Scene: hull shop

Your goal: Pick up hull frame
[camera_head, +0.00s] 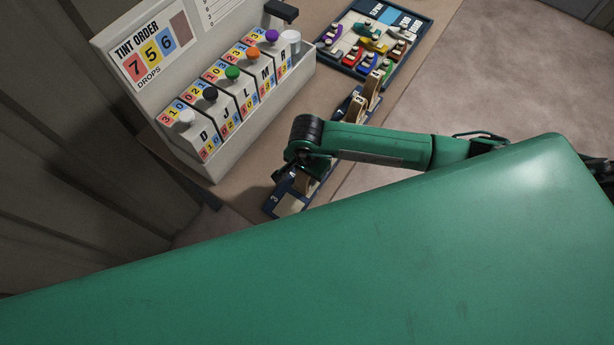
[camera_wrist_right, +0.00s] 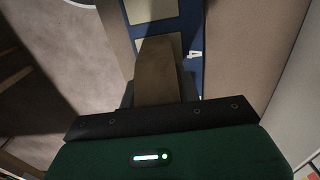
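Wooden hull frames stand on a long blue rack (camera_head: 269,208) at the table's edge in the head view. One light brown hull frame (camera_head: 355,109) and another (camera_head: 373,85) are in its far part. A third hull frame (camera_head: 303,182) is at the near part, partly hidden by my right gripper (camera_head: 310,170). In the right wrist view a brown hull frame (camera_wrist_right: 158,65) rises between the dark fingers of my right gripper (camera_wrist_right: 158,92). Whether the fingers press on it cannot be told. My left gripper is not in view.
A tint order machine (camera_head: 225,120) with coloured knobs stands left of the rack. A blue-edged board (camera_head: 325,42) with several coloured pieces lies at the back. My green body covers the lower head view. Bare floor (camera_head: 470,80) lies to the right.

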